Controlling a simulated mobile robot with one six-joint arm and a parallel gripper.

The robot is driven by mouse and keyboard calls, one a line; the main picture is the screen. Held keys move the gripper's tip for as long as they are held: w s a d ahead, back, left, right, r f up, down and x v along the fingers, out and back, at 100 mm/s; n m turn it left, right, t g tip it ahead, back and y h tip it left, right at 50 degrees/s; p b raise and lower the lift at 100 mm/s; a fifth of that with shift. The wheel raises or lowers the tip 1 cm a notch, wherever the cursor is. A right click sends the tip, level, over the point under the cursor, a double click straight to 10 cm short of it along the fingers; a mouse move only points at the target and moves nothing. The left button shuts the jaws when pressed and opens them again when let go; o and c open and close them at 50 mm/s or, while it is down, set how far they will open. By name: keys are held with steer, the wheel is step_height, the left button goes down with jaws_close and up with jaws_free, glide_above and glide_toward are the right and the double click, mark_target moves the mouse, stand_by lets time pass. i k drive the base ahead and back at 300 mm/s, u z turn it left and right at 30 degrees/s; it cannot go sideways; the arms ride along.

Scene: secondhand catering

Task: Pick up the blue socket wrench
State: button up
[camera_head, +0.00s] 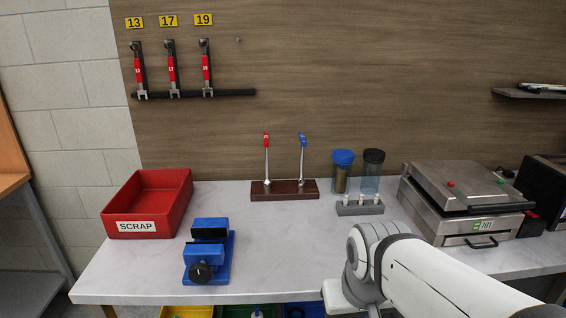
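The blue socket wrench (302,160) stands upright in a dark brown wooden stand (285,196) near the back of the table. It has a blue top end and a thin silver shaft. A red-topped wrench (267,161) stands in the same stand to its left. My white arm enters from the lower right and reaches over the front right of the table. My gripper cannot be made out in this view.
A red scrap bin (150,202) and a blue vise (208,252) stand on the left. Two jars, blue-lidded (342,172) and black-lidded (372,173), a grey holder (360,208) and a metal press (466,205) stand on the right. The table's middle is clear.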

mark_target(302, 138)
steer(key=i, duration=0.85)
steer(key=z, duration=0.05)
